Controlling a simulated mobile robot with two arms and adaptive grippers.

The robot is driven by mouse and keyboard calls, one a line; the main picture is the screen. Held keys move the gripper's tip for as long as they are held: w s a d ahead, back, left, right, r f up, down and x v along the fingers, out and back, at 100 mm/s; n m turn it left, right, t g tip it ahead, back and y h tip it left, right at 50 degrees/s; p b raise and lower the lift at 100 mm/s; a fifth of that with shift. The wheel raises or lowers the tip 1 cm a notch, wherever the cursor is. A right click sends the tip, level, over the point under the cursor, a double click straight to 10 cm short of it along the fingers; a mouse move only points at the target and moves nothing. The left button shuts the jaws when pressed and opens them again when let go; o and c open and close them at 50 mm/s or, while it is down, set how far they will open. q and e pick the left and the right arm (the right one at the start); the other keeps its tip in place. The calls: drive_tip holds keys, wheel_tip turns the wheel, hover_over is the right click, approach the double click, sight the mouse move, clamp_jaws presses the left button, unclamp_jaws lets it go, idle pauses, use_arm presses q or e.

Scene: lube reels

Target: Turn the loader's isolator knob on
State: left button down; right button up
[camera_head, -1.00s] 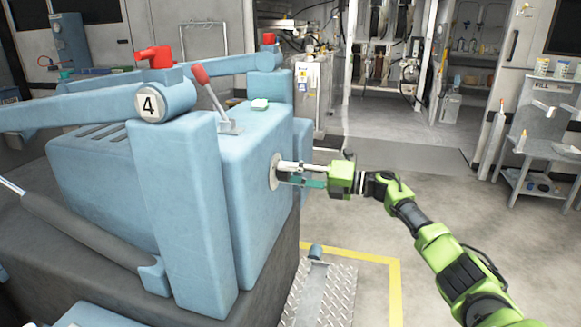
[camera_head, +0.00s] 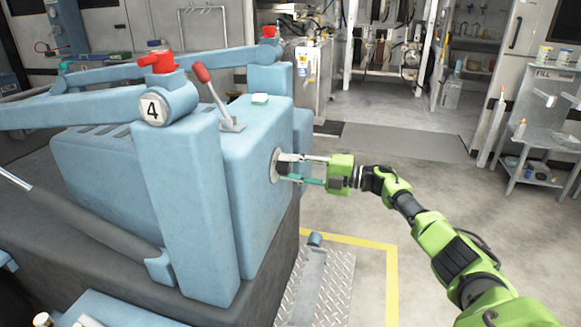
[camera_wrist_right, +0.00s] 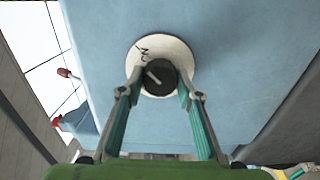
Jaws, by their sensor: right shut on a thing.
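The isolator knob (camera_wrist_right: 158,80) is small, round and dark, with a pale line slanting toward the upper left. It sits on a pale round plate (camera_wrist_right: 138,64) with dark lettering near its upper left edge. The plate is on the side of the blue loader (camera_head: 262,210), and also shows in the head view (camera_head: 275,166). My right gripper (camera_head: 285,169) reaches the plate from the right. In the right wrist view, its fingers (camera_wrist_right: 159,88) are shut on the knob, one on each side. My left gripper is out of view.
A red-handled lever (camera_head: 210,92) stands on top of the loader. A red knob (camera_head: 157,62) tops the post marked 4. A tread plate (camera_head: 320,285) lies on the floor below. Open floor lies to the right, with a grey shelf stand (camera_head: 540,150) farther off.

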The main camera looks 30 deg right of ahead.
drive_tip(key=o, duration=1.1)
drive_tip(key=shift+d, duration=0.1)
drive_tip(key=v, duration=1.2)
